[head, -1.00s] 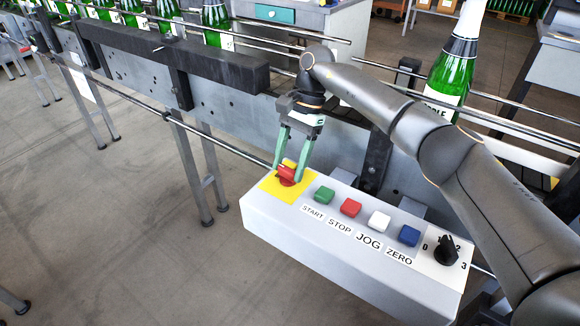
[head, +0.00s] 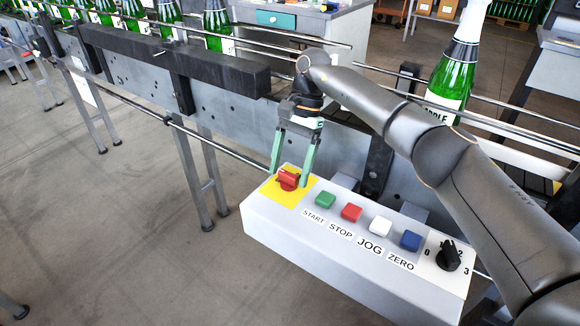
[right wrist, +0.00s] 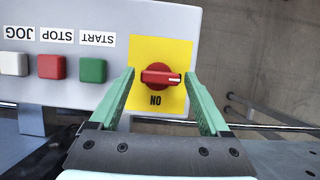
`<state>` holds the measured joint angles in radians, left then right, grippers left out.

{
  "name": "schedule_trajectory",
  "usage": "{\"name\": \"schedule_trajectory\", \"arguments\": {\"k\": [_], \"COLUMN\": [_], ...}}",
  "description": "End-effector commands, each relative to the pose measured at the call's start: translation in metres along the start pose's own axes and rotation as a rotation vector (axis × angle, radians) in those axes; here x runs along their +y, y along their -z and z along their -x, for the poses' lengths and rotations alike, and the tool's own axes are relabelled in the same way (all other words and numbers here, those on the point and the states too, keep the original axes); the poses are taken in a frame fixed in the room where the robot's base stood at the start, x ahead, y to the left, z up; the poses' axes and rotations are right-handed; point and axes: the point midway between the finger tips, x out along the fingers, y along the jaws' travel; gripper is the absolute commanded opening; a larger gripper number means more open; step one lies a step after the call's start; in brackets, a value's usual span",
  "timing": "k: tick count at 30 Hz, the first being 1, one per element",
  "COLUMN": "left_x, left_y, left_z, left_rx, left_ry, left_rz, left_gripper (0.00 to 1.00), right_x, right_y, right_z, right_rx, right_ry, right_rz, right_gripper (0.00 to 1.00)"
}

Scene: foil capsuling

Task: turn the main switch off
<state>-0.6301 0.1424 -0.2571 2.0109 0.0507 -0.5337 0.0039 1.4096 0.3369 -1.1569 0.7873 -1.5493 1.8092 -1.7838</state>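The main switch is a red rotary handle (head: 288,179) on a yellow plate (right wrist: 174,49) at the left end of the control box. In the right wrist view the handle (right wrist: 160,77) lies crosswise, its white mark towards the right. The ON label (right wrist: 156,100) appears upside down below it, so the mark points a quarter turn away from ON. My right gripper (head: 290,177) is open above the plate. Its green fingers stand on either side of the handle, with visible gaps in the right wrist view (right wrist: 161,74). My left gripper is out of view.
The box (head: 340,255) also carries green (head: 325,200), red (head: 351,212), white (head: 380,228) and blue (head: 410,240) buttons and a black selector knob (head: 448,256). The conveyor (head: 235,120) with bottles stands close behind. The floor in front is clear.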

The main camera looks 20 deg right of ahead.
Motion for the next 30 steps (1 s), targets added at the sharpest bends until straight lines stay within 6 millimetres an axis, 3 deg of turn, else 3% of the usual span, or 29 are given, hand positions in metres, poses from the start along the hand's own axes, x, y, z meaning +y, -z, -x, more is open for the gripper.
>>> {"name": "schedule_trajectory", "arguments": {"k": [13, 21, 30], "left_x": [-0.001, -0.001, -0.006], "left_y": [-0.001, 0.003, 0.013], "left_z": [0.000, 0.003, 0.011], "left_rx": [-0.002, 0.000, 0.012], "left_ry": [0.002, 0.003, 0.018], "left_rz": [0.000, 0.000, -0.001], "left_gripper": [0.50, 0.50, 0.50], "right_x": [-0.001, -0.001, -0.001], "right_y": [0.000, -0.001, -0.002], "right_z": [0.009, 0.059, 0.099], "right_rx": [0.001, 0.001, -0.001], "right_ry": [0.003, 0.003, 0.001], "right_rz": [-0.001, -0.003, -0.003], "right_gripper": [0.90, 0.90, 0.90]}}
